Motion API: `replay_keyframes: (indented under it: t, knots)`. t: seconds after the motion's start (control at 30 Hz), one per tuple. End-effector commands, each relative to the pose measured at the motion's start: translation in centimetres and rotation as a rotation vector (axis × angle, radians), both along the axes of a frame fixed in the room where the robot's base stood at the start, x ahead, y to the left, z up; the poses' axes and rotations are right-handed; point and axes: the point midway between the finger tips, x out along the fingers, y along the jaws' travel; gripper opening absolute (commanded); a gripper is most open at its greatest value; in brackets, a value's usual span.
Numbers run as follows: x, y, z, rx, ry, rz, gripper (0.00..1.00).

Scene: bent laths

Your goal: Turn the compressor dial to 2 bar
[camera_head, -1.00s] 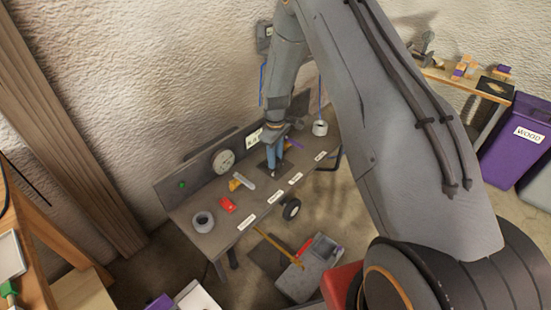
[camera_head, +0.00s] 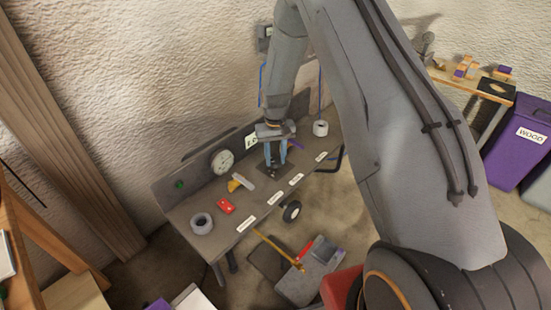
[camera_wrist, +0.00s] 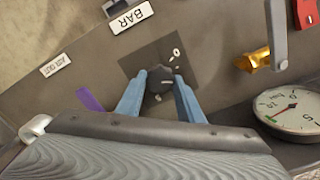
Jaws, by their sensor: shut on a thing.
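The compressor dial (camera_wrist: 160,80) is a dark round knob on a dark square plate (camera_wrist: 187,52) with a white "0" and small marks. My gripper (camera_wrist: 160,86) has its two blue fingers on either side of the knob and is shut on it. In the head view my gripper (camera_head: 275,160) points down at the plate on the grey bench panel; the knob is mostly hidden there. A "BAR" label (camera_wrist: 131,16) lies beyond the plate. A round white gauge (camera_wrist: 290,108) sits to the right in the wrist view; its reading is too small to tell.
Labels line the bench's front edge.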

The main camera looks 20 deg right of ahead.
Motion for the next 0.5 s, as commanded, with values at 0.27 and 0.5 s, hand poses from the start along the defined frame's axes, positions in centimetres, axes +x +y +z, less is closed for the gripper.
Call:
replay_keyframes:
  t: [0.27, 0.5]
  knots:
    - [0.06, 0.0, 0.08, 0.0, -0.001, -0.056, 0.11]
    - [0.06, 0.0, 0.09, 0.0, -0.002, -0.061, 0.11]
